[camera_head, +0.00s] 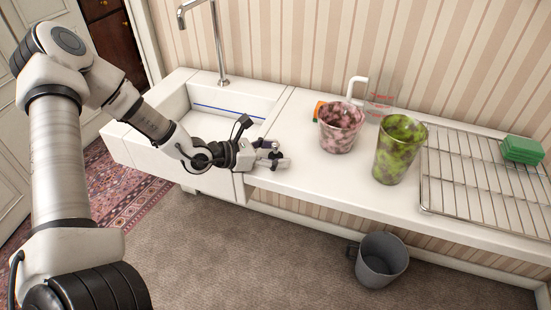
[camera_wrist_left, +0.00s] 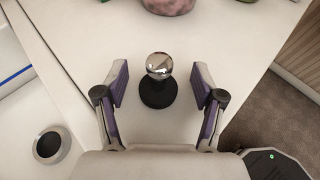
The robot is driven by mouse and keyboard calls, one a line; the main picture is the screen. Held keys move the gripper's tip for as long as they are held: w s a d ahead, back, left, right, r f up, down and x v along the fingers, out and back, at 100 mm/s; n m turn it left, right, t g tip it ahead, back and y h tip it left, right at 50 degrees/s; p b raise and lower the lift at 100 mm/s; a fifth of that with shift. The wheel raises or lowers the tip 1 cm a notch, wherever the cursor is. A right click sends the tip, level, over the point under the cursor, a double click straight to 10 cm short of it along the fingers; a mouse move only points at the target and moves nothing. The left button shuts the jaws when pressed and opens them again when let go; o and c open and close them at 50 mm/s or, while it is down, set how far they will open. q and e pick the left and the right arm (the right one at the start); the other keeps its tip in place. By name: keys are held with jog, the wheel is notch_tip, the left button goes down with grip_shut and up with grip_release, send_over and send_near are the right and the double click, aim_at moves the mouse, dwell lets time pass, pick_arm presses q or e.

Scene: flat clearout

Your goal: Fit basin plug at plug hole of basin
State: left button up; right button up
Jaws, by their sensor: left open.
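The basin plug (camera_wrist_left: 158,92), a black disc with a shiny chrome knob, stands upright on the white counter in the left wrist view. My left gripper (camera_wrist_left: 159,84) is open, with one finger on each side of the plug and a gap to both. In the head view my left gripper (camera_head: 274,155) is low over the counter just right of the basin, mostly hiding the plug. The white basin (camera_head: 180,82) has a blue line on its inner wall. The plug hole (camera_wrist_left: 49,146), a dark ring, shows at lower left in the wrist view. My right gripper is out of view.
A pink mottled cup (camera_head: 341,130), a green mottled cup (camera_head: 399,150) and a clear jug (camera_head: 381,102) stand right of my gripper. A wire rack (camera_head: 480,180) holds a green block (camera_head: 522,149). A tap (camera_head: 217,45) rises behind the basin. A grey bucket (camera_head: 380,262) is on the floor.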

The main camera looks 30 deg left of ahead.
pick_arm(q)
jog(key=shift+w+f, duration=0.1)
jog(key=shift+w, duration=0.05)
jog(key=c, duration=1.1)
jog(key=shift+c, duration=0.2)
